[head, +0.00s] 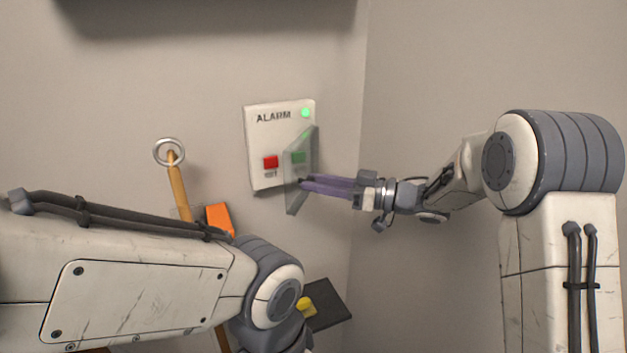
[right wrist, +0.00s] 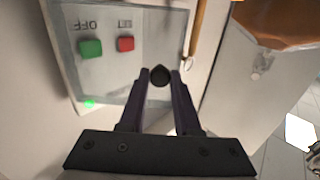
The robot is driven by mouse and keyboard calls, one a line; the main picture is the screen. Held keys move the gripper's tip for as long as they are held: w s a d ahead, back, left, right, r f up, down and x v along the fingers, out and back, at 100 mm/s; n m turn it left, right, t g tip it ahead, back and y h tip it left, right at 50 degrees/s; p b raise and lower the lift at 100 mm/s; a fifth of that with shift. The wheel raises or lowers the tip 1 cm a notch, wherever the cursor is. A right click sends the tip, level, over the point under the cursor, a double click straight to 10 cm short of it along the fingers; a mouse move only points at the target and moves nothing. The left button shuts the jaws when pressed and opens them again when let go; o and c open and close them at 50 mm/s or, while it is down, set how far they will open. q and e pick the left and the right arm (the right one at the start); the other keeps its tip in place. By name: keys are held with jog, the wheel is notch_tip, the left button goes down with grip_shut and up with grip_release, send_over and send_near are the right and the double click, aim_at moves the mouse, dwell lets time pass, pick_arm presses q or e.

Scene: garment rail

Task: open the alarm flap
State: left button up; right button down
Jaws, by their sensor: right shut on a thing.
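The white ALARM panel (head: 256,140) is on the wall in the middle of the head view. It has a lit green lamp (head: 305,113), a red button (head: 270,162) and a green button (head: 298,157). A clear flap (head: 293,195) stands out from the panel at an angle, and the green button shows through it. My right gripper (head: 304,184) comes from the right and is shut on the flap's dark knob, seen between the fingertips in the right wrist view (right wrist: 160,76). That view shows the panel upside down. My left gripper is out of view.
A wooden handle with a metal ring (head: 169,152) and an orange thing (head: 219,219) are left of the panel. A dark plate (head: 328,306) with a yellow thing (head: 305,305) is below. My left arm crosses the lower left. A wall corner is right of the panel.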

jog(key=shift+r, duration=0.1)
jog(key=c, duration=0.6)
grip_release()
jog(key=shift+c, duration=0.2)
jog(key=shift+d, duration=0.1)
